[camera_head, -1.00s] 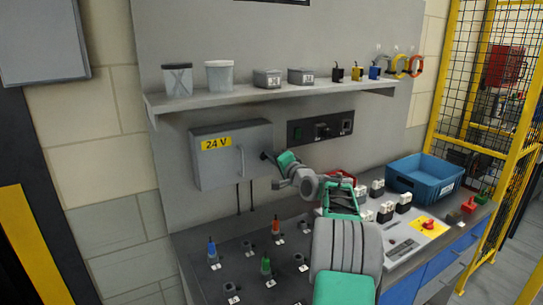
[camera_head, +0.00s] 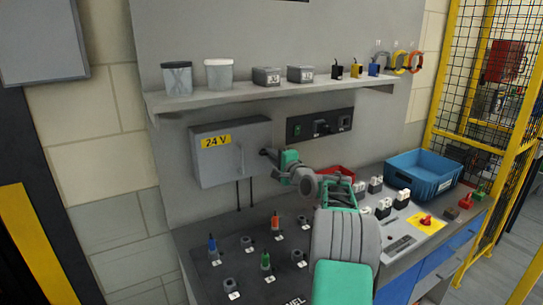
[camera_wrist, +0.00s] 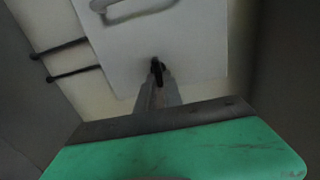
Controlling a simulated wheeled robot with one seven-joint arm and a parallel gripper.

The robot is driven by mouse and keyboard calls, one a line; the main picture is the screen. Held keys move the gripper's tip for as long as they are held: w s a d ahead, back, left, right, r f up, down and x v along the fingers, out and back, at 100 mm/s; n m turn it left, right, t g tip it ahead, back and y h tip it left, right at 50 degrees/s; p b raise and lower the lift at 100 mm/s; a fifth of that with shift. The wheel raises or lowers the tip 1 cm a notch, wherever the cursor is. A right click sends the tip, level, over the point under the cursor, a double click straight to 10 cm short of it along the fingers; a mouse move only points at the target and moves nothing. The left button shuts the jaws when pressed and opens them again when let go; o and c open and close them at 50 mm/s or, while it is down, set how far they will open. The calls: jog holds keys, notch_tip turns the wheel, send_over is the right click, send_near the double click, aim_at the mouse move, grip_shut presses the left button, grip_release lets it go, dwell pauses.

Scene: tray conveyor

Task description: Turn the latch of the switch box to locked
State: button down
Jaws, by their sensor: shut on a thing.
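The grey switch box (camera_head: 208,165) with a yellow 24 V label hangs on the back panel, its door closed. A bar handle (camera_head: 240,160) is on the door; it also shows in the wrist view (camera_wrist: 150,12). The small dark latch (camera_wrist: 157,68) sits near the door's edge, between my fingertips. My gripper (camera_head: 266,153) reaches the right side of the box and is shut on the latch. In the wrist view my fingers (camera_wrist: 158,88) close around it and hide part of it, so its exact angle cannot be told.
A black switch panel (camera_head: 320,126) is just right of the box. A shelf (camera_head: 270,93) with jars and small boxes runs above. Below, the bench holds coloured plugs (camera_head: 265,262), a control board and a blue bin (camera_head: 422,180). Two cables hang under the box.

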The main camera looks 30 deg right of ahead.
jog(key=c, duration=1.5)
grip_release()
jog(key=s+b, duration=0.1)
jog(key=s, duration=0.3)
jog(key=s+b, duration=0.1)
jog(key=s, duration=0.3)
jog(key=shift+a, duration=0.2)
